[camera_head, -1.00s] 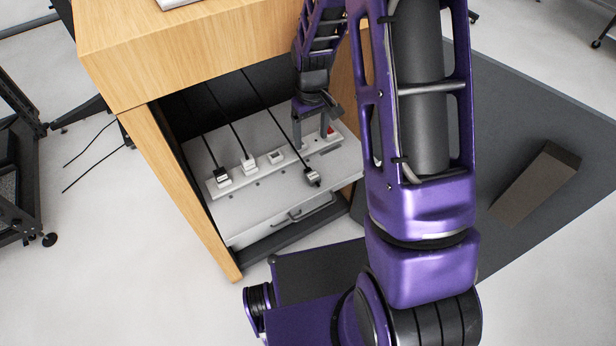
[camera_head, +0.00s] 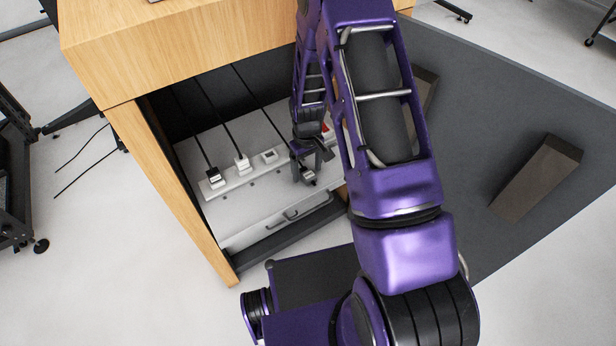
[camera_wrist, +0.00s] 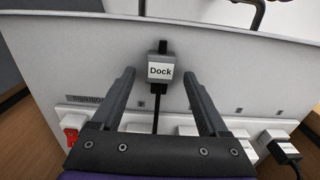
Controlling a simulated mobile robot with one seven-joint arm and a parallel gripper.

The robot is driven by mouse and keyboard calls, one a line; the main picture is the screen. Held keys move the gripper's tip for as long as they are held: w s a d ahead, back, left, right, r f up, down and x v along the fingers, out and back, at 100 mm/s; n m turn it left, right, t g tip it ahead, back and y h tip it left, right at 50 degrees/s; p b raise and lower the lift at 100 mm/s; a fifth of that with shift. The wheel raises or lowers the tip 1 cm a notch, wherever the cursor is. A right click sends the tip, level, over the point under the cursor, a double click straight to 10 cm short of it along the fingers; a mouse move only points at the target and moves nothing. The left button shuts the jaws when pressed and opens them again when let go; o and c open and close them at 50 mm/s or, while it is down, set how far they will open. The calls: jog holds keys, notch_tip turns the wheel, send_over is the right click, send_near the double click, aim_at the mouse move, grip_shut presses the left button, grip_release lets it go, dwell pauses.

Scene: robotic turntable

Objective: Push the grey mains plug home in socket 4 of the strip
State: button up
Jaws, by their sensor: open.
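The white strip (camera_head: 228,184) runs along the shelf behind the plug. My gripper and arm hide part of its right side, and I cannot make out the socket numbers.
A black plug (camera_head: 214,176) and a white plug (camera_head: 242,163) sit in the strip's left end, with cables rising behind. A red switch (camera_head: 325,127) is at its right end. The wooden cabinet's side panel (camera_head: 178,190) and top (camera_head: 190,50) frame the shelf.

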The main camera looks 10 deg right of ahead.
jog(key=shift+f, duration=0.35)
grip_shut()
